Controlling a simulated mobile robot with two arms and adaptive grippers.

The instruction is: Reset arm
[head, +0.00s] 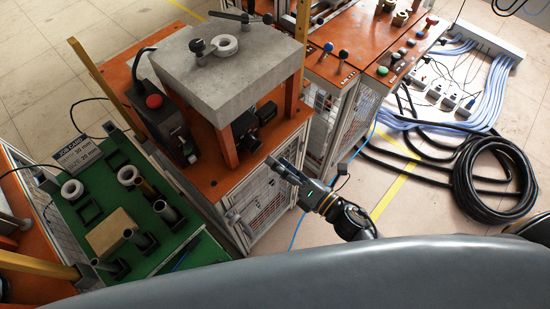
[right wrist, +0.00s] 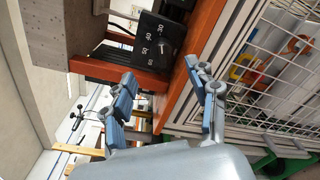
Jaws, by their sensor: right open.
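My right gripper (head: 282,170) hangs in front of the orange heater bench (head: 215,178), just off its front right edge. In the right wrist view, the right gripper's (right wrist: 168,100) two fingers are spread apart with nothing between them. The black dial box (right wrist: 157,42) of the heater, with numbers on it, stands beyond the fingers, under the grey block. The right forearm reaches in from the lower right in the head view. My left gripper does not show in either view.
A thick grey block (head: 230,68) on orange legs tops the bench, with a pale ring (head: 224,46) on it. A green board (head: 98,258) with rings and tubes is at the left. Black cable coils (head: 495,180) and a power strip (head: 448,98) lie on the right floor.

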